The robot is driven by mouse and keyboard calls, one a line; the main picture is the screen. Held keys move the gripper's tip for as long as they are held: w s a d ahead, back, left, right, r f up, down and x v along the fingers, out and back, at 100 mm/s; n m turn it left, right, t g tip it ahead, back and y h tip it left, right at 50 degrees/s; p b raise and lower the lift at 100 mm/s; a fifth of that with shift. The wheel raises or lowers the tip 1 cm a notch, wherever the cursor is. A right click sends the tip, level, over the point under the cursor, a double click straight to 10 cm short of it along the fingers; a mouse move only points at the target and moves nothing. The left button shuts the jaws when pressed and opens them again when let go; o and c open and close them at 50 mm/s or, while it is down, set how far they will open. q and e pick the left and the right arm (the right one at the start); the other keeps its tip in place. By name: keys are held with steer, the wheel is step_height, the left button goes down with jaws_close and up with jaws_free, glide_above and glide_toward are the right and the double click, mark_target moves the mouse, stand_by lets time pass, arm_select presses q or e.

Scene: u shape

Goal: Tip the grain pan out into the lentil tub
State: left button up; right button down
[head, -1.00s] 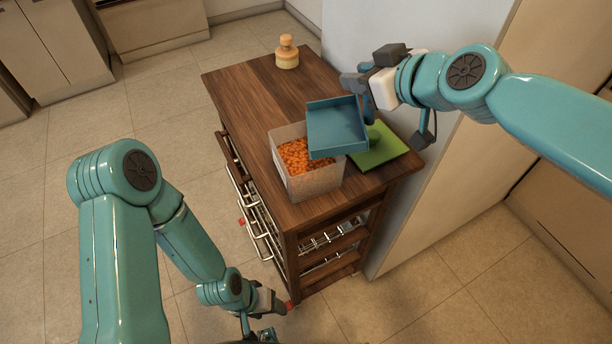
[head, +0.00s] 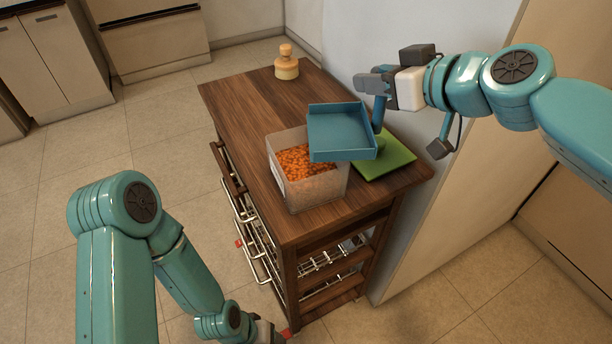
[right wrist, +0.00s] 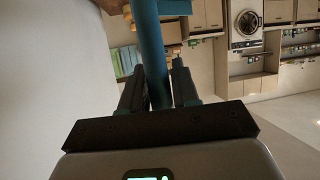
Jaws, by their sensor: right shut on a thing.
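The blue square pan (head: 340,130) hangs over the right part of the lentil tub (head: 316,190), a clear box with orange lentils (head: 298,160) in it. The pan leans slightly towards me, and its visible inside looks bare. My right gripper (head: 376,84) is shut on the pan's upright blue handle, behind and right of the pan. The handle (right wrist: 151,55) stands between the two fingers (right wrist: 156,86) in the right wrist view. My left gripper (head: 266,332) is low by the cart's front, cut off by the frame's bottom edge; its fingers do not show clearly.
The tub stands on a dark wooden cart top (head: 252,110). A green mat (head: 386,160) lies right of the tub, partly under the pan. A wooden jar (head: 286,65) stands at the far end. A pale wall panel (head: 450,180) is close on the right. The cart top's middle is clear.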

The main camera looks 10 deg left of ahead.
steer(key=shift+d+f+b, duration=0.15)
steer(key=shift+f+b, duration=0.1)
steer(key=shift+b, duration=0.15)
steer(key=shift+r, duration=0.15)
steer(key=shift+d, duration=0.1)
steer(key=d+r, duration=0.2)
steer(key=d, duration=0.1)
steer(key=w+d+r+p, duration=0.1)
steer(key=shift+d, duration=0.4)
steer(key=shift+s+a, duration=0.1)
stand_by(1.0)
